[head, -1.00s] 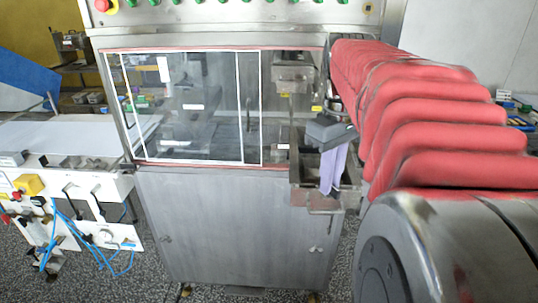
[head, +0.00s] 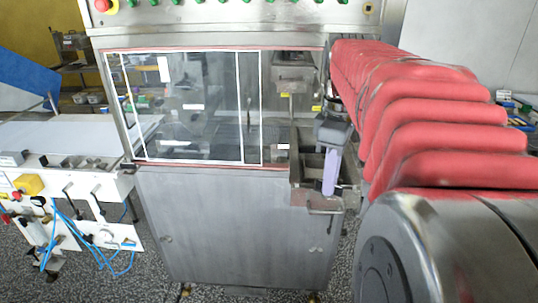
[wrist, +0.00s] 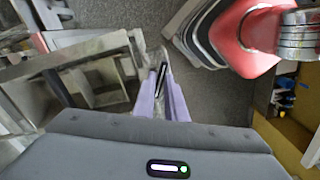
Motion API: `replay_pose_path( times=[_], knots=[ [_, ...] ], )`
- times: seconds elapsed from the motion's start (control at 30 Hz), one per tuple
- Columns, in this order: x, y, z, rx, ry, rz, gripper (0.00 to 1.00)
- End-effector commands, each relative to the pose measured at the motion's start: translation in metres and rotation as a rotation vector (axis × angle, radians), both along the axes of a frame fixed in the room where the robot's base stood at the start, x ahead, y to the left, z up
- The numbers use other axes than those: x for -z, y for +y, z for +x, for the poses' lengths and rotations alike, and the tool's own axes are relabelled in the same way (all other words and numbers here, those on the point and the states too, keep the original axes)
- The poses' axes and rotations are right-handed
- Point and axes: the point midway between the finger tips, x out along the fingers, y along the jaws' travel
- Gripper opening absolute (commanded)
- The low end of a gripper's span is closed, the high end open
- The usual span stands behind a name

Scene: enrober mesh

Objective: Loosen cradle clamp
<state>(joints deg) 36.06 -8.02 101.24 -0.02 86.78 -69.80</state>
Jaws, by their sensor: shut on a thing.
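My gripper (head: 329,186) has two purple fingers below a dark grey body. It points down at the front right corner of the steel machine, beside an open metal cradle (head: 300,170). In the wrist view the fingers (wrist: 162,90) are close together around a slim dark lever with a pale edge (wrist: 162,76), which I take to be the cradle clamp's handle. My gripper is shut on it. The cradle's metal frame (wrist: 60,68) shows to the left of the fingers. The clamp's base and thread are hidden.
The machine's clear window (head: 190,105) and steel front panel (head: 235,225) stand left of my gripper. A white side unit (head: 75,200) with blue hoses is at the far left. Speckled floor (wrist: 235,98) shows right of the fingers in the wrist view.

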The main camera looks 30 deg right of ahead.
Motion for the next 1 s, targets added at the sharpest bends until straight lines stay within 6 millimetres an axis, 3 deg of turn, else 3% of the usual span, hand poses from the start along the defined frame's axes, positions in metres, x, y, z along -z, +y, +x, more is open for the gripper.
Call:
replay_pose_path(
  times=[1.0],
  knots=[
    [0.0002, 0.0004, 0.0001, -0.357, 0.0, 0.001, 0.0]
  ],
)
